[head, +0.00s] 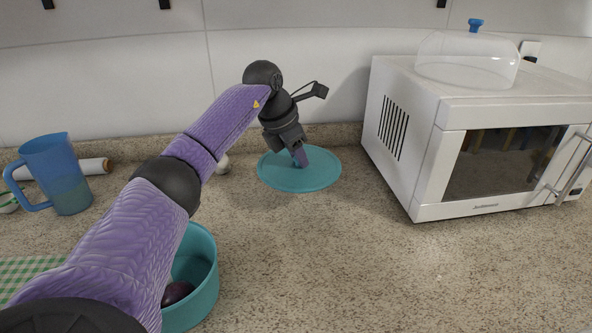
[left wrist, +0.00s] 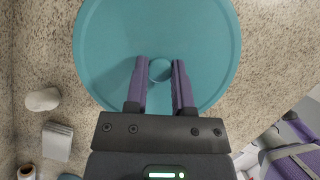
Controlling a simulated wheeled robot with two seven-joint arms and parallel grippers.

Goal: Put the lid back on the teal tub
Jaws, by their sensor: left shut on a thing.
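The teal lid (head: 325,172) is a flat round disc with a small knob, level at or just above the counter near the back wall; I cannot tell if it touches. My left gripper (head: 299,160) points down over its middle, its fingers shut on the knob. The lid also shows in the left wrist view (left wrist: 110,45), the knob between the fingertips (left wrist: 159,70). The teal tub (head: 207,272) stands open at the front left, partly hidden behind my left arm. A dark purple round item (head: 177,292) lies in it. My right gripper is not in view.
A white microwave (head: 400,150) with a clear dome (head: 465,60) on top stands right of the lid. A blue pitcher (head: 62,175), a paper roll (head: 95,166) and a green checked cloth (head: 30,272) are at left. The counter's middle front is clear.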

